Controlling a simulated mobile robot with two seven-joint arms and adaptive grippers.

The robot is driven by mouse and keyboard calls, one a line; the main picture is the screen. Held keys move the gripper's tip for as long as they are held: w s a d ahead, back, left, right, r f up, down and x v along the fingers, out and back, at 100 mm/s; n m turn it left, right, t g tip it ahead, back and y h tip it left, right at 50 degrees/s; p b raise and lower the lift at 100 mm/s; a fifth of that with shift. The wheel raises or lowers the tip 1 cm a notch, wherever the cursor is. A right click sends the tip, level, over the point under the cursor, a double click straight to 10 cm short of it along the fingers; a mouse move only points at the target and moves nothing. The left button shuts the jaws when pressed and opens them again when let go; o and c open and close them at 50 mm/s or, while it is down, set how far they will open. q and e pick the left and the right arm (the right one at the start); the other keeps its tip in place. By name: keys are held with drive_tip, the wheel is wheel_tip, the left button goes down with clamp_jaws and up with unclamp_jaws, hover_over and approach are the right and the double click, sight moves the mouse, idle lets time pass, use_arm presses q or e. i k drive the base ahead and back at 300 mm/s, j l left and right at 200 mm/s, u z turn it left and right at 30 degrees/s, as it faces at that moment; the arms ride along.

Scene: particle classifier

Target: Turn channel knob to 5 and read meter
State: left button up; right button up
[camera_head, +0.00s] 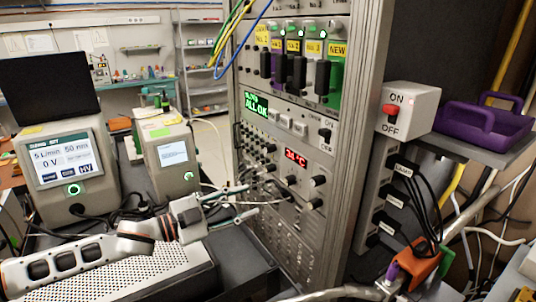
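The instrument rack (350,110) stands in the middle. A module in it has a small red-lit display (296,158), too small to read surely. Black round knobs sit right of and below it, one upper knob (318,181) and one lower knob (315,203). I cannot tell which is the channel knob or its setting. My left gripper (252,199) comes in from the left, its two fingers apart and empty, in front of the rack's lower left panel. It appears apart from the knobs.
A white ON/OFF box (405,110) with a red switch is right of the rack. A purple tray (485,123) lies beyond it. Two grey instruments with screens (65,165) (168,160) stand left. Cables hang at the rack's top and right side.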

sight(290, 180)
drive_tip(key=k, duration=0.95)
